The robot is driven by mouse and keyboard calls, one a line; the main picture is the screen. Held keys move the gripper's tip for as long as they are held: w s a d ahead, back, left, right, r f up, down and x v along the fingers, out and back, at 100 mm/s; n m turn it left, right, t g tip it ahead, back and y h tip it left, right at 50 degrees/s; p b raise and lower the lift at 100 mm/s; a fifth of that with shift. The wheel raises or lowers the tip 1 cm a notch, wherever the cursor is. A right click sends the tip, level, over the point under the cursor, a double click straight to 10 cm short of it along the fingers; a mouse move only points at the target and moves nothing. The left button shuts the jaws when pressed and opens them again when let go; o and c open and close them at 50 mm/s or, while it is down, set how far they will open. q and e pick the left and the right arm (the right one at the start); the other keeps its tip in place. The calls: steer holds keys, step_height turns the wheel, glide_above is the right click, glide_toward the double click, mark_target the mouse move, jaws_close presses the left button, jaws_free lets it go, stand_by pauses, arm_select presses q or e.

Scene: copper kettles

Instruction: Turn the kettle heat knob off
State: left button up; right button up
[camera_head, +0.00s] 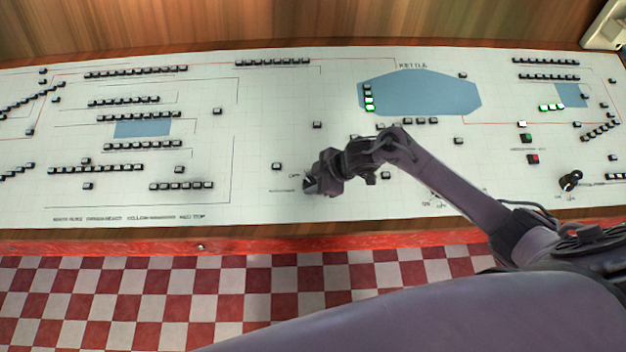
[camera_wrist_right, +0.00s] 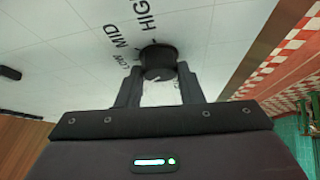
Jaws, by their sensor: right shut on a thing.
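A round black knob (camera_wrist_right: 158,62) sits on the white panel in the right wrist view, with the words LOW, MID and HIGH printed around its upper left side. My right gripper (camera_wrist_right: 158,80) is shut on this knob, one dark finger on each side. In the head view my right gripper (camera_head: 311,184) reaches down to the panel near its front edge, beside a small label that seems to read OFF. The gripper mostly hides the knob there, and I cannot tell where its pointer aims. My left gripper is not in view.
The white control panel (camera_head: 245,125) carries many black buttons, some lit green, and a blue kettle diagram (camera_head: 425,94). Another black knob (camera_head: 571,180) stands at the right. A red-edged counter front (camera_head: 120,246) and checkered floor lie below. My right arm crosses the panel's right half.

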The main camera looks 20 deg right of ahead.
steer(key=shift+w+r+n+g, duration=0.1)
steer(key=shift+n+g, duration=0.3)
steer(key=shift+n, duration=0.4)
steer(key=shift+y, duration=0.3)
steer(key=o, duration=1)
steer(key=shift+c, duration=0.2)
steer(key=b+v, duration=0.1)
steer(key=v, duration=0.6)
steer(key=shift+r+b, duration=0.3)
steer(key=shift+r, duration=0.05)
steer(key=shift+d, duration=0.1)
